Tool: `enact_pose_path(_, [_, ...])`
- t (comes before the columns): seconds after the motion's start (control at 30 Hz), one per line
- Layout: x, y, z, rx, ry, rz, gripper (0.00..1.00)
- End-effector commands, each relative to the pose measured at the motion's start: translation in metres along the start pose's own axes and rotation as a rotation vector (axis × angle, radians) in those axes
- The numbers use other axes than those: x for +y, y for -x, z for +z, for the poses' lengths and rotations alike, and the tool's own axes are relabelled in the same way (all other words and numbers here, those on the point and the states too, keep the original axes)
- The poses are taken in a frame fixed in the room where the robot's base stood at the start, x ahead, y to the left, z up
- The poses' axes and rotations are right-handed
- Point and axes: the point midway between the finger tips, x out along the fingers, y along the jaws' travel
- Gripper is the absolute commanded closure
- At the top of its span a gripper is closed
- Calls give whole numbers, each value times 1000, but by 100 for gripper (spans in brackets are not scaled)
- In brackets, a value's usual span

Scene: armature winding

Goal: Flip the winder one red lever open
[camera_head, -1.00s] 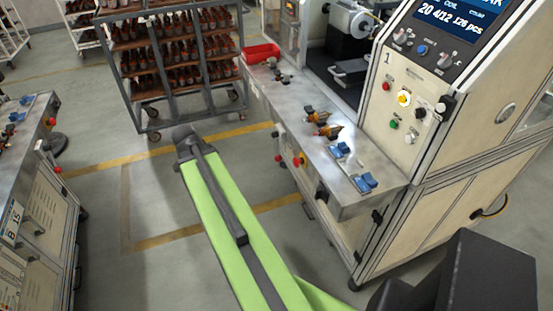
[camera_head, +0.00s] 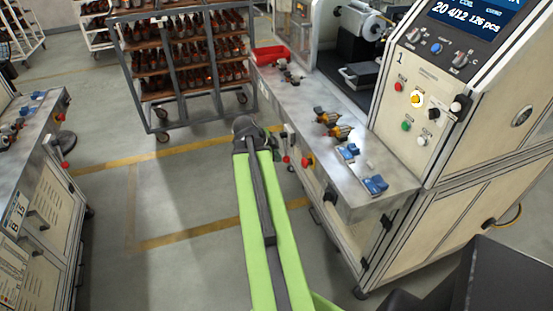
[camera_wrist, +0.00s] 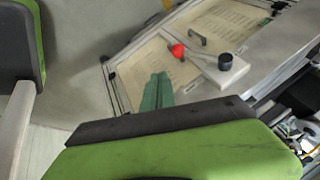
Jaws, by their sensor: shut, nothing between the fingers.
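Winder one is the cream machine with a "1" on its panel (camera_head: 425,90), at the right in the head view. A small red knob (camera_head: 287,160) shows at the front edge of its bench. In the wrist view a red ball-ended lever (camera_wrist: 178,50) sticks out beside a pale block with a black knob, over a panel with printed sheets. My gripper (camera_wrist: 157,88) shows its green fingers together, pointing at the panel below and left of the red ball, apart from it. In the head view the arm's far end hides the fingers.
The winder's metal bench (camera_head: 325,165) carries blue clamps, copper-coloured armatures and a red tray (camera_head: 269,56). A rack of parts (camera_head: 180,60) stands behind. Another bench (camera_head: 40,140) stands at the left. The floor between has yellow lines and is clear.

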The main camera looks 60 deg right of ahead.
Motion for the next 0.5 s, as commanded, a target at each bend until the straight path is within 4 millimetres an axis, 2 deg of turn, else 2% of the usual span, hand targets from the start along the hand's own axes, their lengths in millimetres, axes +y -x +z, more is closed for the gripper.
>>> enact_pose_path(0.03, [3, -19, 4, 0, -1, 1, 100])
enact_pose_path(0.3, [3, -80, 4, 0, -2, 1, 100])
enact_pose_path(0.4, [-18, -87, 4, -1, 0, 0, 100])
enact_pose_path(0.5, [-26, -94, 4, -1, 1, 0, 100])
